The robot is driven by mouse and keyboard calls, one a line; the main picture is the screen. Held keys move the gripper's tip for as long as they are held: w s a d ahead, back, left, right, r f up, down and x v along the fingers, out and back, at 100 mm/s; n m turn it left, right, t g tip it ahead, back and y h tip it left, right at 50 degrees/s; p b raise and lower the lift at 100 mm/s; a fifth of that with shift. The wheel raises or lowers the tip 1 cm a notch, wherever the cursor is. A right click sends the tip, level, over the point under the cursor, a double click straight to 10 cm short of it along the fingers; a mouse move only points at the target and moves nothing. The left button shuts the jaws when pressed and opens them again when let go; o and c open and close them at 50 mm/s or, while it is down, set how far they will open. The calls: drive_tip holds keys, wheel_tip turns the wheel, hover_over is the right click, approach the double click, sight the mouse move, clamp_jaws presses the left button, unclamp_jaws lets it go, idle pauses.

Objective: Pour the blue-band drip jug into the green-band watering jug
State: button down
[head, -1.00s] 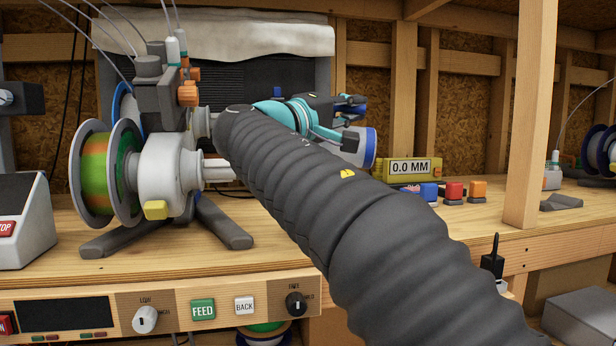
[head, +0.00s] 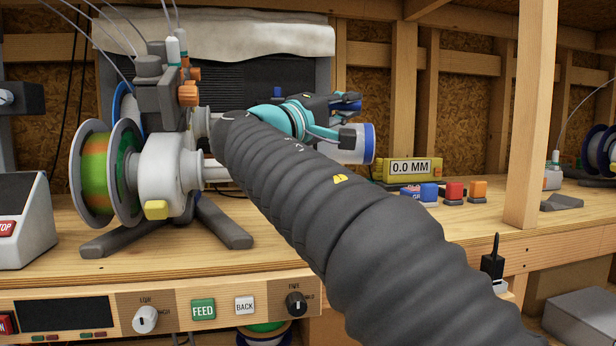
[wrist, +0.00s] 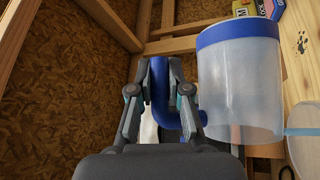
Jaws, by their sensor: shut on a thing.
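The blue-band drip jug (head: 352,146) is a pale, translucent vessel held above the bench. It lies roughly on its side, its blue band facing right. In the wrist view the jug (wrist: 240,88) fills the right, its blue band at the top. My gripper (head: 345,118) is shut on the jug's blue handle, as the wrist view shows between my fingertips (wrist: 160,92). A pale, translucent thing with a light-blue edge (wrist: 305,155) is cut off at the wrist view's lower right; I cannot tell if it is the green-band watering jug. No green band shows clearly.
A spool machine (head: 165,175) stands left of my arm.

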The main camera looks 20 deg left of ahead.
drive_tip(key=shift+s+a+r+n+t, duration=0.15)
drive_tip(key=shift+a+n+t, duration=0.25)
idle(0.3)
drive_tip(key=shift+d+m+g, duration=0.3)
drive_tip(key=d+f+m+g, duration=0.1)
drive_tip(key=w+d+m+g, duration=0.1)
drive_tip(key=shift+d+f, duration=0.35)
